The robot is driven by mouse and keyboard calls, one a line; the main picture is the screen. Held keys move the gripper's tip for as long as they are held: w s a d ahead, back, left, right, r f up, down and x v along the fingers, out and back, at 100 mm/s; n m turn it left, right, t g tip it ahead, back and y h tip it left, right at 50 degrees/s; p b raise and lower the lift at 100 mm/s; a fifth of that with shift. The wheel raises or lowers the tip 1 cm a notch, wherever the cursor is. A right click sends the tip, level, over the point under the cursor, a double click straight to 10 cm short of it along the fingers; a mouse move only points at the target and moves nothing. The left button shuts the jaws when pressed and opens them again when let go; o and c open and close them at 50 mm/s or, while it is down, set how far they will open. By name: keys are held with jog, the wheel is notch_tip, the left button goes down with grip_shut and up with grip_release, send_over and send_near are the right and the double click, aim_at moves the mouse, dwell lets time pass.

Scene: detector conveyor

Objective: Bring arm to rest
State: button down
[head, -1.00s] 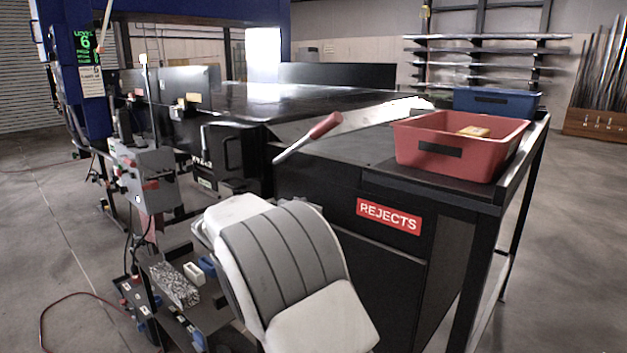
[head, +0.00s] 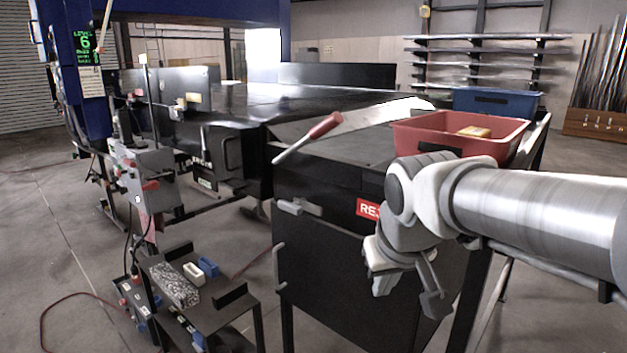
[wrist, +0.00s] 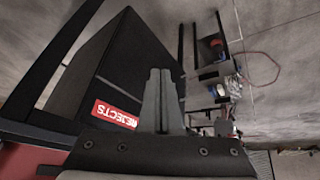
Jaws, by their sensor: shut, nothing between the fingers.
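My gripper (head: 435,302) hangs in front of the black rejects cabinet (head: 335,260), pointing down, with my arm reaching in from the right edge of the head view. In the wrist view its two fingers (wrist: 160,75) lie side by side, shut and empty. The floor and the cabinet's dark side lie beyond them. My arm hides part of the red REJECTS label (head: 368,208), which shows more fully in the wrist view (wrist: 115,115).
A red bin (head: 480,135) holding a tan block (head: 474,132) sits on the cabinet top, close behind my arm. A blue bin (head: 495,101) stands behind it. A red-handled lever (head: 308,138) sticks out left of my arm. A low cart (head: 190,285) stands at lower left.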

jog(key=s+d+f+m+p, duration=0.15)
jog(key=s+d, duration=0.25)
jog(key=s, duration=1)
notch_tip(320, 180, up, 16)
jog(key=p, duration=1.6)
jog(key=shift+a+f, duration=0.25)
